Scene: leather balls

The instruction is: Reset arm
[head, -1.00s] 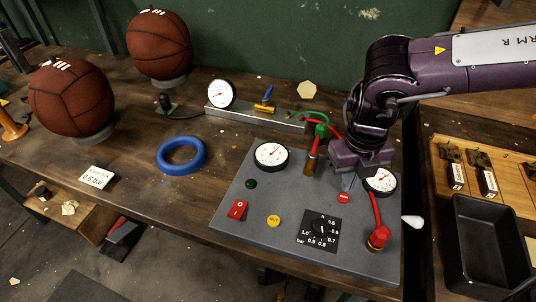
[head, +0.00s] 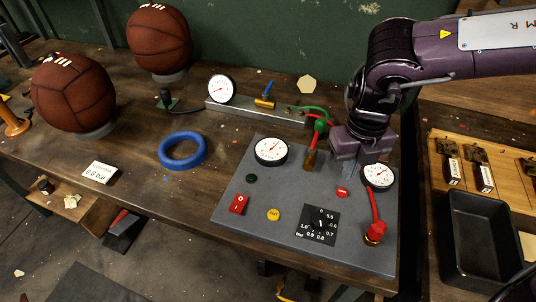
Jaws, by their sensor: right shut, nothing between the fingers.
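My right gripper (head: 352,168) points down over the grey control panel (head: 265,205), between two of its dials. It is shut and empty, and its fingertips partly show. The right arm comes in from the upper right. The panel carries a left dial (head: 271,151), a right dial (head: 378,176), a red switch (head: 238,204), a yellow button (head: 273,214), a black knob (head: 319,223) and a red hose end (head: 375,232). My left gripper is not in view.
Two brown balls (head: 73,93) (head: 159,40) sit on stands at the left. A blue ring (head: 183,151) and a white card (head: 98,172) lie on the wooden table. A gauge (head: 221,88) stands on a metal bar behind the panel. A black tray (head: 483,240) lies at the right.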

